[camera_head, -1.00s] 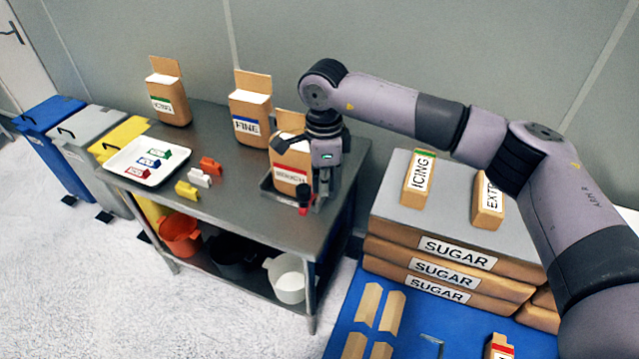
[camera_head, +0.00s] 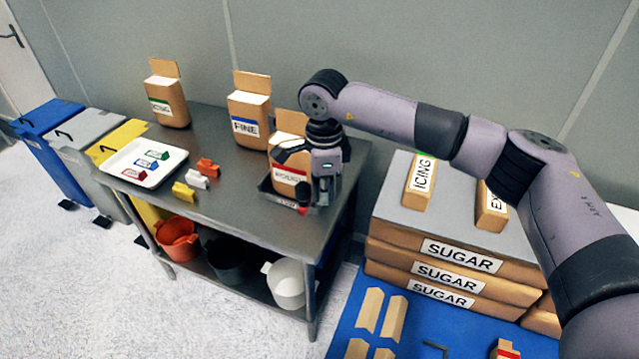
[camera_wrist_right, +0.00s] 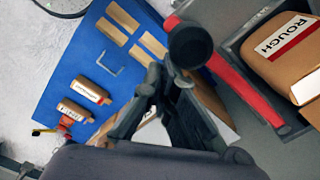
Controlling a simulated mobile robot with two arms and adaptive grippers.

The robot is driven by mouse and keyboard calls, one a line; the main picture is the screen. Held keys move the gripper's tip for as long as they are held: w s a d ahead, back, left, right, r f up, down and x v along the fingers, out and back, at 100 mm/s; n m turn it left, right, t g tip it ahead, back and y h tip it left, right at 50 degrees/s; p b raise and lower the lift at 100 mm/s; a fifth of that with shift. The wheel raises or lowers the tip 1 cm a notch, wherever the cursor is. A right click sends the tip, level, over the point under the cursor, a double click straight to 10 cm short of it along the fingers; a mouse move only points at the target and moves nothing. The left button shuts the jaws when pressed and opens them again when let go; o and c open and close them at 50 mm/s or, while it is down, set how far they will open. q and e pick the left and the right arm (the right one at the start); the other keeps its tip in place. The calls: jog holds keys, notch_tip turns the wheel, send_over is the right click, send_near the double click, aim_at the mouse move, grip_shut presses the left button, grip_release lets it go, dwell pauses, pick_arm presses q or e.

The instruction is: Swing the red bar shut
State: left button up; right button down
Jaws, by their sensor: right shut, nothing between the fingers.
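The red bar (camera_wrist_right: 243,88) runs diagonally beside the ROUGH bag in the right wrist view, with a round black knob (camera_wrist_right: 190,46) near one end. In the head view only a small red part (camera_head: 303,210) shows, at the front of the metal tray (camera_head: 268,186). The tan bag labelled ROUGH (camera_head: 288,176) stands in this tray. My right gripper (camera_head: 324,203) points down at the tray's right front, close beside the bar. Its fingers (camera_wrist_right: 160,82) are together and empty; contact with the bar cannot be told. My left gripper is out of view.
FINE (camera_head: 247,112) and ICING (camera_head: 168,100) bags stand along the table's back. Small coloured clips (camera_head: 198,178) and a white tray (camera_head: 118,168) lie to the left. Stacked SUGAR sacks (camera_head: 460,256) are to the right. The table's front middle (camera_head: 240,215) is clear.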

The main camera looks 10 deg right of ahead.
aim_at(305, 184)
jog(key=shift+a, duration=0.1)
jog(key=shift+w+a+b, duration=0.35)
jog(key=shift+w+a, duration=0.1)
jog(key=shift+a, duration=0.35)
jog(key=shift+w+a+b, duration=0.3)
jog(key=shift+w+a, duration=0.1)
jog(key=shift+a, duration=0.35)
jog(key=w+a+b, duration=0.1)
jog(key=w+a, duration=0.5)
jog(key=a, duration=0.2)
jog(key=shift+w, duration=0.25)
jog(key=shift+a+r, duration=0.1)
